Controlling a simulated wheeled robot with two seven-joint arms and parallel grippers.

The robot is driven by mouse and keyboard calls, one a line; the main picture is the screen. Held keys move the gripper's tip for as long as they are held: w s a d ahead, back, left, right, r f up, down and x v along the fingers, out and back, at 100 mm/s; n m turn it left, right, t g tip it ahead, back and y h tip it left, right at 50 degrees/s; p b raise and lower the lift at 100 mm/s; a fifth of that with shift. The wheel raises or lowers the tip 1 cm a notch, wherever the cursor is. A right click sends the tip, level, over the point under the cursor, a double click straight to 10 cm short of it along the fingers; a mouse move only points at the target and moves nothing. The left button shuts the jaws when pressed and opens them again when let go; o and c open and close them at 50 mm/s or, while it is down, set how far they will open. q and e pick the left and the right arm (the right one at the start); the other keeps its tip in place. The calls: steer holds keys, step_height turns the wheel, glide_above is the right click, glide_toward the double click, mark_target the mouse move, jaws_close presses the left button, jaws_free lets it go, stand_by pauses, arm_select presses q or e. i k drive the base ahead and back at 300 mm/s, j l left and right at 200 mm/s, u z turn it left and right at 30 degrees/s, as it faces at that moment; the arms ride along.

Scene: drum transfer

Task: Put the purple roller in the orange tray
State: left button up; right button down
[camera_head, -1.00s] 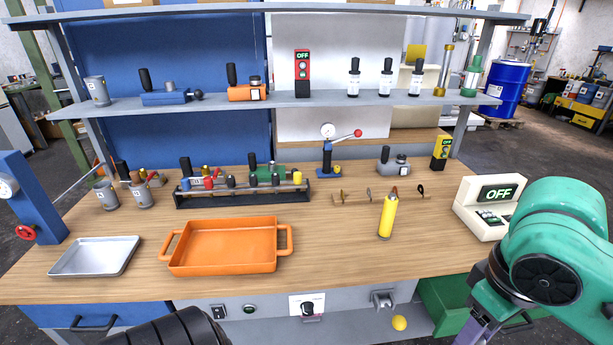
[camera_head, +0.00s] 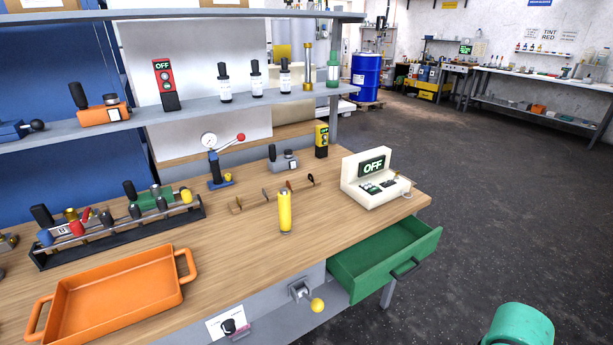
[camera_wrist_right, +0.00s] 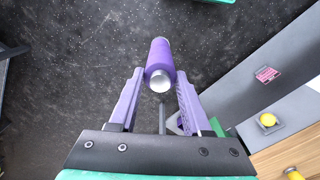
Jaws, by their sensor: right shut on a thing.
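The purple roller (camera_wrist_right: 160,60) is held between the fingertips of my right gripper (camera_wrist_right: 159,80) in the right wrist view. It is over the dark floor, beside the workbench front. One metallic end of it faces the camera. The head view does not show the roller or the right gripper. The orange tray (camera_head: 187,258) lies on the workbench (camera_head: 235,235) at the lower left of the head view, and its visible inside is empty. My left gripper is out of view.
A green drawer (camera_head: 390,265) stands open at the bench's right end. A yellow cylinder (camera_head: 285,212) stands upright right of the tray. A black rack (camera_head: 120,235) of tools sits behind the tray. A control box (camera_head: 375,180) stands at the right corner. A yellow knob (camera_head: 317,305) sticks out in front.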

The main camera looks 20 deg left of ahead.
mark_target(110, 301)
steer(key=u, duration=0.5)
steer(key=j+u, duration=0.15)
steer(key=u, duration=0.85)
steer(key=i, duration=0.05)
